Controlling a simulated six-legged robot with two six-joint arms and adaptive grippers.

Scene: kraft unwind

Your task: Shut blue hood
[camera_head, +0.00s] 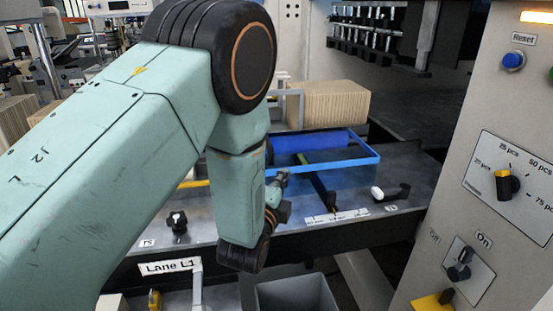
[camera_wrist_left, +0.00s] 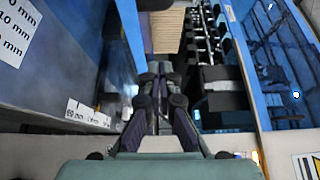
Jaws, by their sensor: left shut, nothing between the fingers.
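The blue hood (camera_head: 370,160) shows in the head view as a blue-rimmed frame with blue see-through sides on the grey worktop, right of my left forearm. Its left part is hidden behind my arm. I cannot tell how far open it stands. My left gripper (camera_head: 281,180) is at the hood's near left side, partly hidden by my wrist. In the left wrist view the gripper (camera_wrist_left: 160,75) is shut and empty, its fingers pointing away. A large blue panel (camera_wrist_left: 60,60) fills the left of that view. I cannot tell whether the fingers touch the hood.
A kraft-coloured stack (camera_head: 330,103) stands behind the hood. A black-handled lever (camera_head: 392,192) and a black knob (camera_head: 177,222) sit on the worktop. A grey control panel (camera_head: 500,180) with switches closes off the right. A grey bin (camera_head: 297,293) is below the front edge.

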